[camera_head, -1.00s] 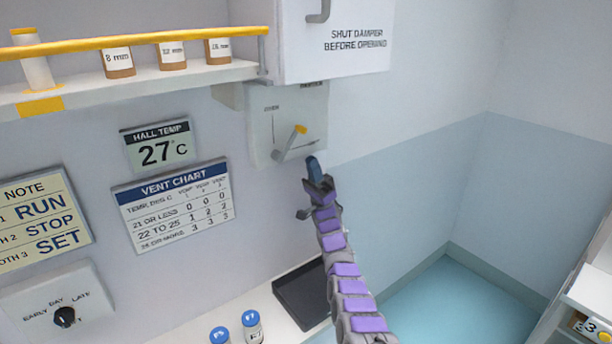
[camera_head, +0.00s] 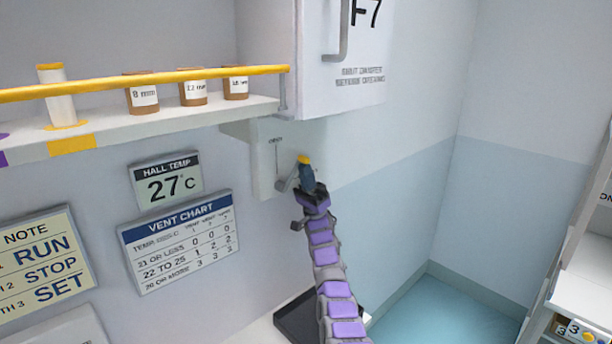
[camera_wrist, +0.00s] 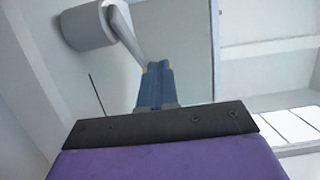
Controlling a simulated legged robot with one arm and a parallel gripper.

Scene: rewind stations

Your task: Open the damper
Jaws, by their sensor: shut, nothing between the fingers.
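The damper's grey plate (camera_head: 262,165) is on the wall under a white cabinet. Its lever (camera_head: 284,183) slants up to the right and ends in a yellow tip (camera_head: 304,159). My gripper (camera_head: 306,172) is at the lever's end, its blue fingers covering part of it. In the wrist view, my fingers (camera_wrist: 155,85) are shut together and empty. The lever's grey arm (camera_wrist: 124,35) runs from a round hub (camera_wrist: 86,25) down towards the fingertips. I cannot tell whether the fingers touch it. The word at the right of the plate's scale is hidden.
The cabinet (camera_head: 330,110) above has a handle and a damper notice. A shelf (camera_head: 180,118) with jars and a yellow rail is at the left. The hall display (camera_head: 166,180) reads 27°C above a vent chart (camera_head: 178,240). Open room lies to the right.

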